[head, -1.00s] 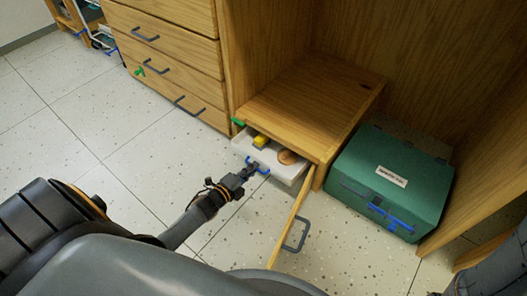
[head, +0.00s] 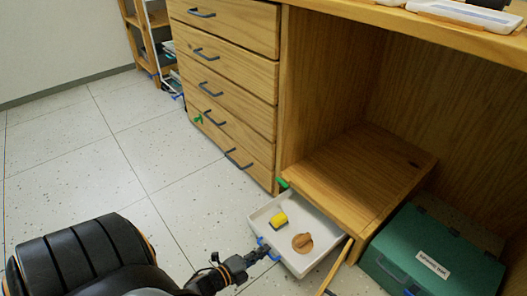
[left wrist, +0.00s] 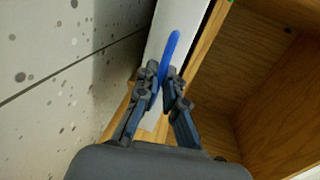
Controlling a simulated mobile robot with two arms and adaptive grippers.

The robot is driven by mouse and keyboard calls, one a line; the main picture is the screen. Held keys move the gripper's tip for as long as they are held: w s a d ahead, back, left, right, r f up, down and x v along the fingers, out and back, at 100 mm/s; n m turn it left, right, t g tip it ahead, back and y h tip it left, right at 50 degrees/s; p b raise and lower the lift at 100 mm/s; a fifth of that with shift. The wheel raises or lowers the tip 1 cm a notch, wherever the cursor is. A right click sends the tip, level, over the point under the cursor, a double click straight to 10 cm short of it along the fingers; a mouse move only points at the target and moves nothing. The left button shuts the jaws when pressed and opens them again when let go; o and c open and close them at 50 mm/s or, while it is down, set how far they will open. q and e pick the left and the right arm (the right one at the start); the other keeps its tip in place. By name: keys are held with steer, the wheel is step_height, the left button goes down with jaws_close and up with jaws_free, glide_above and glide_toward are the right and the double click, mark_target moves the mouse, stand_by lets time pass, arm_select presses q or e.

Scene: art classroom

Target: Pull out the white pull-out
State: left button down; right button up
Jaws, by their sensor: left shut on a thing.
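The white pull-out (head: 266,218) is a shallow tray that sticks out from under a low wooden shelf box in the head view. It holds a yellow block (head: 279,220) and a round brown wooden piece (head: 302,243). My left gripper (head: 263,253) is at its front, shut on the blue handle (left wrist: 171,52). In the left wrist view the two fingers close around the handle, with the white front (left wrist: 153,122) of the pull-out behind it. My right gripper is not in view.
An open wooden door (head: 340,264) stands just right of the pull-out. A green box (head: 458,246) sits further right. A wooden drawer unit (head: 225,62) stands behind on the left. The speckled floor at the left is clear.

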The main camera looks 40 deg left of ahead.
arm_select(q)
steer(key=c, duration=1.5)
jaws_free()
steer(key=v, duration=1.2)
steer(key=shift+d, duration=0.1)
